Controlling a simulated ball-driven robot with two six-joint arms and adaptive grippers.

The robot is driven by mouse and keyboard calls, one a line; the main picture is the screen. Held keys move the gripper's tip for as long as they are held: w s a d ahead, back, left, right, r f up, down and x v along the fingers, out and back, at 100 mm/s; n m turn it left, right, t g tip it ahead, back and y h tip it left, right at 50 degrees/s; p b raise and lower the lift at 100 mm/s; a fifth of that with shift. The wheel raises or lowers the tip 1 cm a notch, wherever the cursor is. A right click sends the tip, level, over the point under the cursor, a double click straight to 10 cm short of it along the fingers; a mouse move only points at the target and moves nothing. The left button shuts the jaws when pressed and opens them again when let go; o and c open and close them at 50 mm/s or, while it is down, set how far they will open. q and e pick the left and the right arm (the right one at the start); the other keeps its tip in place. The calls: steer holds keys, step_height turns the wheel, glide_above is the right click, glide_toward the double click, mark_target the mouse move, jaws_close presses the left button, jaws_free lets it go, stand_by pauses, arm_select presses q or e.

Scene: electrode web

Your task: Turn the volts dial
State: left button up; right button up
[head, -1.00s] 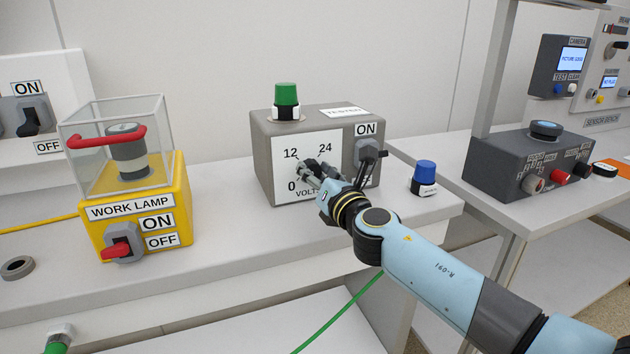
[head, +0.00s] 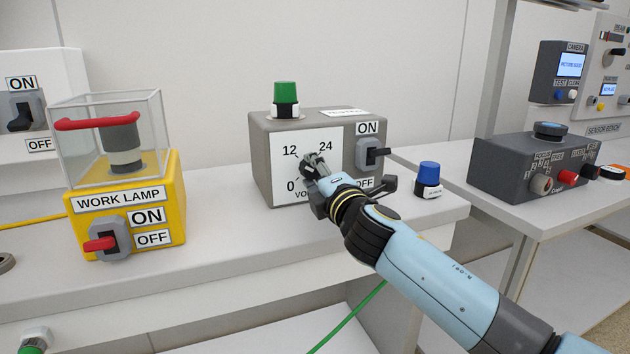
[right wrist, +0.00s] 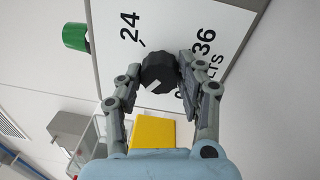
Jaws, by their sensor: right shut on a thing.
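The volts dial is a black round knob with a pale mark; it shows in the right wrist view (right wrist: 158,72) on a white face printed 24 and 36. In the head view that face (head: 285,170) is on the front of a grey box (head: 258,150), and my gripper mostly hides the dial. My right gripper (head: 313,165) is at the dial. In the right wrist view its fingers (right wrist: 160,66) are on either side of the knob, shut on it. Part of the VOLTS lettering is hidden by a finger. My left gripper is out of view.
A switch (head: 372,153) sits right of the dial, close to my gripper. A green lamp (head: 286,92) tops the box. A blue-capped piece (head: 428,178) stands to its right, the yellow work lamp box (head: 165,200) to its left. The bench between is clear.

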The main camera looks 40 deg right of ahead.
steer(key=shift+f+m+b, duration=0.15)
steer(key=shift+m+b, duration=0.4)
steer(key=shift+m, duration=0.65)
steer(key=o, duration=1.1)
steer(key=shift+o, duration=0.2)
steer(key=r+v, duration=0.1)
steer(key=v, duration=1.1)
steer(key=shift+f, duration=0.35)
